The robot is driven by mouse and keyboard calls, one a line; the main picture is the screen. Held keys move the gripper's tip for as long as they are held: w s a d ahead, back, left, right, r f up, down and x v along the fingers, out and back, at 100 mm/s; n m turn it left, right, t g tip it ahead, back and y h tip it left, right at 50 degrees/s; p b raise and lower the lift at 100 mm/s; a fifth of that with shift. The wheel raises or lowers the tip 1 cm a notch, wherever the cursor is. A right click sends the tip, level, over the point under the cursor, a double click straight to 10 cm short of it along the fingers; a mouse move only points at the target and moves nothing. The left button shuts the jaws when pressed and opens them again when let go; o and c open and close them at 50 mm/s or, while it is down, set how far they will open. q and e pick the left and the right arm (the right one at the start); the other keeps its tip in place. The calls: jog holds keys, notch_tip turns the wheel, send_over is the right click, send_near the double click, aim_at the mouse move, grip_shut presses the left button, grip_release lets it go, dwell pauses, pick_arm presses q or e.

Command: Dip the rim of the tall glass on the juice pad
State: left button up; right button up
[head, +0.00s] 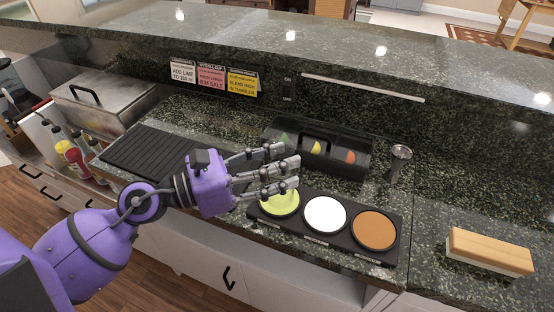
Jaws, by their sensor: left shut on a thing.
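My left gripper (270,172) reaches in from the left, its fingers pointing right, above the left end of the black rimming tray (302,216). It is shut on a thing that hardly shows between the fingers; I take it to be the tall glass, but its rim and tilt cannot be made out. The yellow-green juice pad (280,205) is the left one of three round pads, just below and partly behind the fingers. I cannot tell whether the held thing touches it. My right gripper is not in view.
Beside the juice pad are a white pad (325,214) and an orange-brown pad (374,230). Behind stand a black fruit caddy (350,172) and a metal jigger (398,162). A black ribbed mat (140,150) lies left, a wooden-topped block (489,249) right. A raised stone ledge runs behind.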

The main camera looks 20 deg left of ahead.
aim_at(276, 147)
pick_arm(q)
jog(key=shift+f, duration=0.25)
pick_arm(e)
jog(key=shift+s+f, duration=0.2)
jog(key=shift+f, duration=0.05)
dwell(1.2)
pick_arm(q)
notch_tip(276, 147, up, 7)
jog(key=p, duration=0.5)
jog(key=shift+f, duration=0.2)
jog(key=shift+r+p, duration=0.6)
jog(key=shift+r, duration=0.35)
jog(key=shift+f, duration=0.2)
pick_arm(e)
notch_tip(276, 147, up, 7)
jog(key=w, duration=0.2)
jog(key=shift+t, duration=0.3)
